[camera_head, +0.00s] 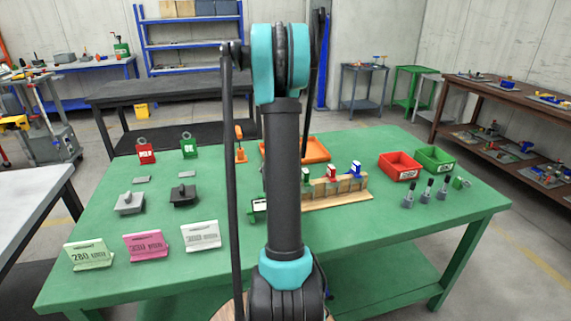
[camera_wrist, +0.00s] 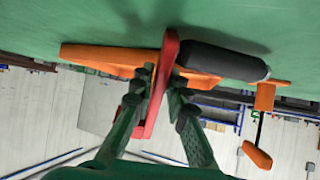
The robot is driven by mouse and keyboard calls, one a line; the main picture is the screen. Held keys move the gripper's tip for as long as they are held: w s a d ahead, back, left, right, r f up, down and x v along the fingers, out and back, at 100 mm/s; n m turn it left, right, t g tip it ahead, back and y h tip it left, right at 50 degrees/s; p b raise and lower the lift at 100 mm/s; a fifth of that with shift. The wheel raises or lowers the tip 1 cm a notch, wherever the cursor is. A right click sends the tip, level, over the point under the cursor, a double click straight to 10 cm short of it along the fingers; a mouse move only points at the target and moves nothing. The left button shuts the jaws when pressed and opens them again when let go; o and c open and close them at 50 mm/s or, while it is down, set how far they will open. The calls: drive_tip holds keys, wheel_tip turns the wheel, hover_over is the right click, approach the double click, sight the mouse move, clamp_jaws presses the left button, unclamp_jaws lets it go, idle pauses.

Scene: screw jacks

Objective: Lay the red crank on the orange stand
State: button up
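In the wrist view the red crank (camera_wrist: 158,88) runs between the two fingers of my gripper (camera_wrist: 162,78), which is shut on its red arm. Its black handle (camera_wrist: 222,62) sticks out to the right, close to the green table surface. In the head view my arm hides the gripper and the crank.
An orange tray (camera_head: 316,150) lies behind my arm and behind the crank in the wrist view (camera_wrist: 95,57). A wooden rack (camera_head: 340,197) with small jacks stands right of my arm. Red (camera_head: 400,171) and green (camera_head: 434,163) bins are farther right. Sign cards (camera_head: 145,246) line the front left.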

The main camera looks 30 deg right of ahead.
drive_tip(key=shift+o, duration=1.2)
drive_tip(key=shift+r, duration=0.1)
